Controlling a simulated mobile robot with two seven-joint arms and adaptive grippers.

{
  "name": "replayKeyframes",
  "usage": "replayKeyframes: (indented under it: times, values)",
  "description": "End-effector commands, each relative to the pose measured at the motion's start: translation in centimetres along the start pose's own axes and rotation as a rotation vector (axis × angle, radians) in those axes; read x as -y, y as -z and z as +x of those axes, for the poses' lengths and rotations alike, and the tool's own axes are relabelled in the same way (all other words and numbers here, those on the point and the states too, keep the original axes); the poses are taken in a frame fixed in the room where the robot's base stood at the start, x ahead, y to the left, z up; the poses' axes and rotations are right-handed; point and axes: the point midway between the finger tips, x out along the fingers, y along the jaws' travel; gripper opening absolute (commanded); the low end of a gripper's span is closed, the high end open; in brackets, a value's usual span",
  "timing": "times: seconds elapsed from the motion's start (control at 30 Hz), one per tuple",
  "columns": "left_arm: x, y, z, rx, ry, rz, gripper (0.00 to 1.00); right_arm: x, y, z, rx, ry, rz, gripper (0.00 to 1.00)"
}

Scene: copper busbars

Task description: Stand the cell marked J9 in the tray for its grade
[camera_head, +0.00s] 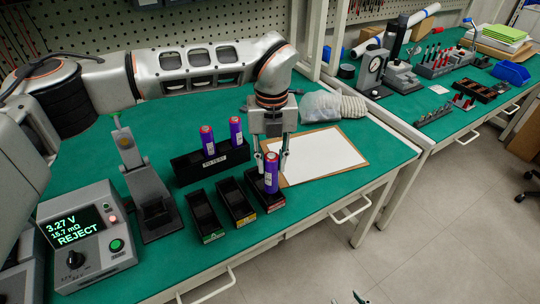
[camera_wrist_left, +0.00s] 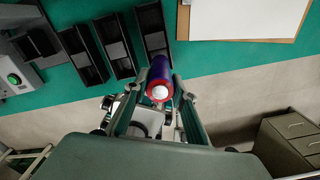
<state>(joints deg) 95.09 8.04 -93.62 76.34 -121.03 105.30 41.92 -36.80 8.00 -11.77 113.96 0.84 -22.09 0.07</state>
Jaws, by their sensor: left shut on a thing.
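My left gripper (camera_head: 271,166) points down and is shut on a purple cell (camera_head: 271,178) with a red top. The cell is upright at the red-labelled tray (camera_head: 277,207), the rightmost of three black trays. I cannot tell whether its base touches the tray floor. In the left wrist view the same cell (camera_wrist_left: 161,72) sits between the fingers (camera_wrist_left: 160,90), at the near end of that tray (camera_wrist_left: 151,22). Its marking is not readable. The yellow-labelled tray (camera_head: 234,200) and green-labelled tray (camera_head: 205,215) look empty. The tester (camera_head: 84,240) shows 3.27 V, 15.7 mΩ and REJECT.
A black rack (camera_head: 190,170) behind the trays holds two purple cells (camera_head: 236,131). A grey test stand (camera_head: 148,190) is left of the trays. A clipboard with paper (camera_head: 318,157) lies to the right. Small dark tips, perhaps my right gripper (camera_head: 346,298), show at the bottom edge.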

Motion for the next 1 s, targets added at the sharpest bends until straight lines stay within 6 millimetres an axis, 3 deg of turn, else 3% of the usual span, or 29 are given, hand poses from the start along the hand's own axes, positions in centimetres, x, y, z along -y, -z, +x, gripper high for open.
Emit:
replayKeyframes:
  times: [0.1,0.4,0.57,1.0]
  values:
    - [0.0,0.0,0.8,-0.002,0.001,0.0,0.0,-0.4,0.3,0.2,-0.01,-0.008,-0.005,0.38]
    - [0.0,0.0,0.6,0.002,0.001,0.0,0.0,-0.9,1.4,0.5,-0.028,-0.015,-0.008,0.38]
    - [0.0,0.0,0.8,0.001,0.001,0.0,0.0,-0.7,1.1,0.5,-0.024,-0.012,-0.008,0.38]
    - [0.0,0.0,3.7,0.001,0.001,0.0,0.0,0.1,-0.3,0.1,-0.002,0.0,-0.003,0.38]
